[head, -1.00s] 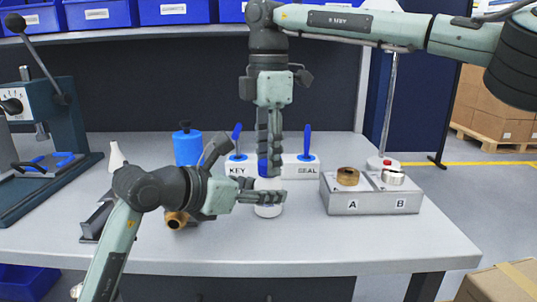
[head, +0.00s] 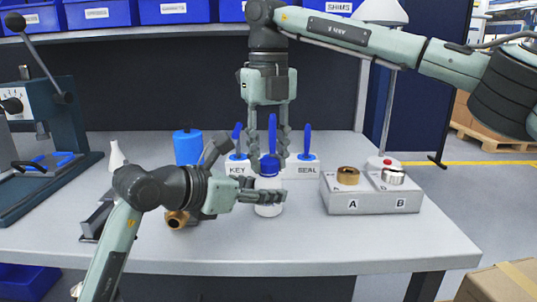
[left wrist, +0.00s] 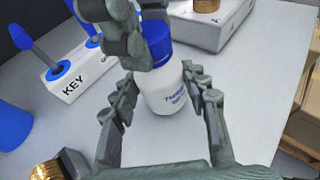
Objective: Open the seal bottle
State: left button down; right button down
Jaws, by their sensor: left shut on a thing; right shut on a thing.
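The seal bottle (head: 269,211) is white with printed lettering and stands upright near the middle of the table; its body also shows in the left wrist view (left wrist: 168,97). Its blue cap (head: 268,170) sits on top of the body. My left gripper (head: 268,196) comes in level from the left and is shut on the bottle's body, low on its sides. My right gripper (head: 269,160) points straight down from above, shut on the cap with its fingers on either side. The fingers hide part of the cap, and whether it is loosened cannot be told.
A blue cylinder (head: 187,148) stands behind my left arm. A grey A/B fixture (head: 371,202) is at right. The front table strip is clear.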

jog(key=n, duration=1.2)
jog(key=shift+n, duration=0.4)
jog(key=n, duration=1.2)
jog(key=shift+r, duration=0.15)
jog(key=shift+r, duration=1)
